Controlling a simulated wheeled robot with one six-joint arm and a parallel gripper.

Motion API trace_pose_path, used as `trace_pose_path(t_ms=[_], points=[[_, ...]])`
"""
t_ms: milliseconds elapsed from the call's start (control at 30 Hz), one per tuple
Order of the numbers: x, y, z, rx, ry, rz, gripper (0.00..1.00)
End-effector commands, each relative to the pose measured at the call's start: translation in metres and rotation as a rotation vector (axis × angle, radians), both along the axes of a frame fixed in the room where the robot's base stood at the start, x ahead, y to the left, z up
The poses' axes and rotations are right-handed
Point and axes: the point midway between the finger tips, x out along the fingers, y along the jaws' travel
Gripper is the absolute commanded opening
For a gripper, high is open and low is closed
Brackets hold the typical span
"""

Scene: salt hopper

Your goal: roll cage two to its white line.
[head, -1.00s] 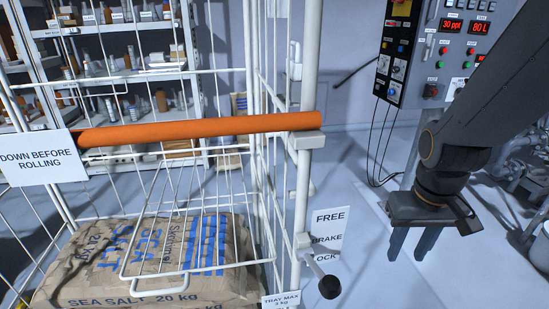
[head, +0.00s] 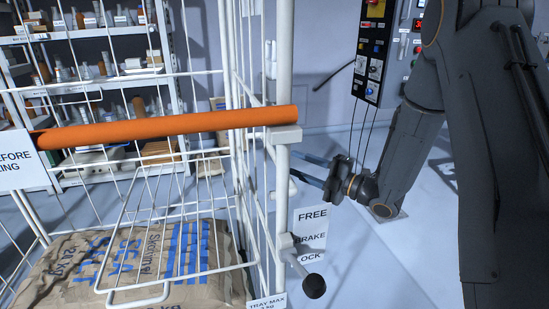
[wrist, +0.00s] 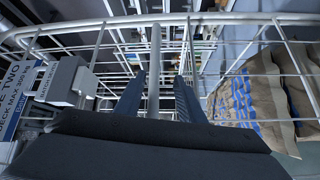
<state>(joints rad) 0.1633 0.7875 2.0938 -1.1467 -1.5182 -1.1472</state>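Cage two (head: 282,200) is a white wire roll cage at the left and middle of the head view, with an orange push bar (head: 165,127). In the wrist view, a plate (wrist: 22,90) reading partly "TWO" hangs at left. The brake lever (head: 314,286) has a black knob and slants down beside the LOCK end of its FREE/LOCK label. My gripper (head: 308,168) is open beside the cage's right post, below the bar's end. In the wrist view, a light upright (wrist: 153,75) shows between its fingers; contact cannot be told.
Sea salt sacks (head: 130,265) lie in the cage beneath a wire tray (head: 180,225). A sign (head: 15,160) hangs at the bar's left. Shelves (head: 100,80) stand behind, and a control panel (head: 374,50) hangs at the back. Bare floor (head: 400,255) shows at right.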

Motion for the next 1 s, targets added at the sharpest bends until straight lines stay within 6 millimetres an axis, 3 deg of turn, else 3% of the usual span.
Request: trace_pose_path(t_ms=[233, 633, 1000], points=[[-0.01, 0.013, 0.007, 0.046, -0.086, 0.072, 0.36], [0.018, 0.062, 0.015, 0.047, -0.085, 0.071, 0.36], [0.025, 0.073, 0.016, 0.047, -0.082, 0.068, 0.36]])
